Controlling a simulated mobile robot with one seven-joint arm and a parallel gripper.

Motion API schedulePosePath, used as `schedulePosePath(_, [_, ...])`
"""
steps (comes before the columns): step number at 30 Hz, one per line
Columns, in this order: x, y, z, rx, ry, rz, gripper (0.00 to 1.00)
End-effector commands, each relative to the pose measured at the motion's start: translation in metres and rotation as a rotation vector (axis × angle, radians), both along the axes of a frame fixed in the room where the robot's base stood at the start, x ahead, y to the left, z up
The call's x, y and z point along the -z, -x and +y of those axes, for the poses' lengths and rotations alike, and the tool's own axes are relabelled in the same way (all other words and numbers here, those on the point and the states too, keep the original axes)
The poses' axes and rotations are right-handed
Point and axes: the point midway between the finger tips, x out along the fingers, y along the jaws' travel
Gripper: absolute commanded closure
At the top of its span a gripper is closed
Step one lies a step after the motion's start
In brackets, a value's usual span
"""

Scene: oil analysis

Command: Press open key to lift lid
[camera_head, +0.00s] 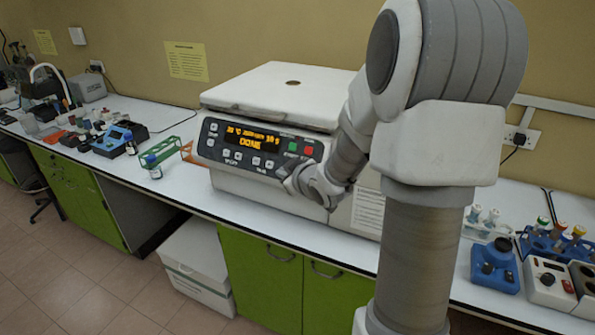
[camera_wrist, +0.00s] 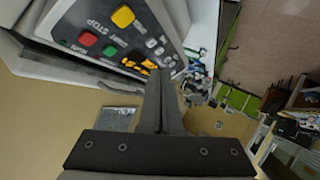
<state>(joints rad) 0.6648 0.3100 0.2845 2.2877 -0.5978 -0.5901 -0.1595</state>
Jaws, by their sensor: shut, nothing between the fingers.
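The white centrifuge (camera_head: 268,197) stands on the bench with its lid (camera_head: 270,92) down. Its dark control panel (camera_head: 225,143) has a lit orange display, a green key (camera_head: 292,147) and a red key (camera_head: 308,150). The wrist view shows the red key (camera_wrist: 53,23), the green key (camera_wrist: 88,39) and a yellow key (camera_wrist: 122,16); I cannot read the yellow key's label. My gripper (camera_head: 286,180) is shut and empty at the panel's lower right, hiding part of it. Its closed fingers (camera_wrist: 161,76) point at the panel in the wrist view; contact cannot be told.
A green rack (camera_head: 160,151) and a small bottle (camera_head: 153,168) stand left of the centrifuge. Tube racks and blue and white devices (camera_head: 494,266) stand at the right. A white box (camera_head: 198,262) is under the bench. The bench front strip (camera_head: 215,205) is clear.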

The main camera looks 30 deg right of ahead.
Motion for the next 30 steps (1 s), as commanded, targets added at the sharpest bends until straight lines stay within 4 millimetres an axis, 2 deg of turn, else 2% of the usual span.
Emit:
schedulePosePath(18, [0.041,-0.039,-0.050,0.001,-0.001,0.001,1.00])
schedulePosePath(30, [0.046,-0.044,-0.057,0.001,0.001,0.001,1.00])
